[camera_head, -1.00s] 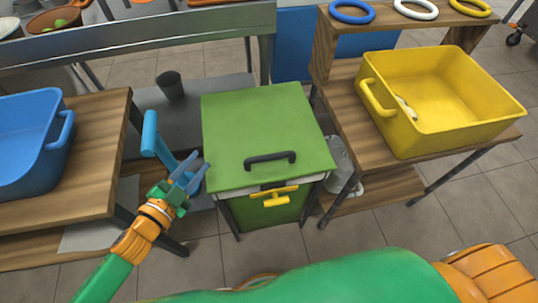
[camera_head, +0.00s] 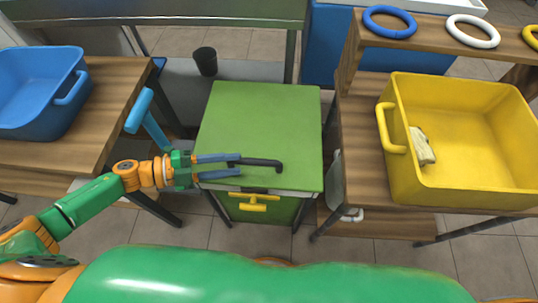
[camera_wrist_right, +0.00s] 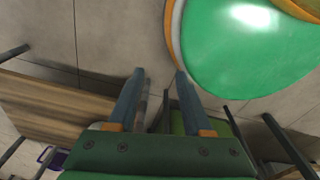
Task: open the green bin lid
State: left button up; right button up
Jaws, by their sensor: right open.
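The green bin (camera_head: 258,125) stands between two wooden tables with its lid closed. The dark handle (camera_head: 265,163) lies on the lid near its front edge. A yellow T-shaped piece (camera_head: 254,202) sits on the front just below the lid. My left gripper (camera_head: 240,164) reaches over the lid from the left. Its blue fingers are apart, with the tips at the left end of the handle; I cannot tell whether they touch it. My right gripper (camera_wrist_right: 160,72) is open and empty in the right wrist view, above the floor.
A blue tub (camera_head: 40,90) stands on the left table. A yellow tub (camera_head: 470,190) holding a pale object (camera_head: 422,147) stands on the right table. A blue bar (camera_head: 140,110) rises left of the bin. A dark cup (camera_head: 205,62) stands behind it.

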aim_at(245, 163)
pick_arm(q)
jog(key=x, duration=0.6)
jog(key=shift+w, duration=0.1)
grip_shut()
dwell(1.1)
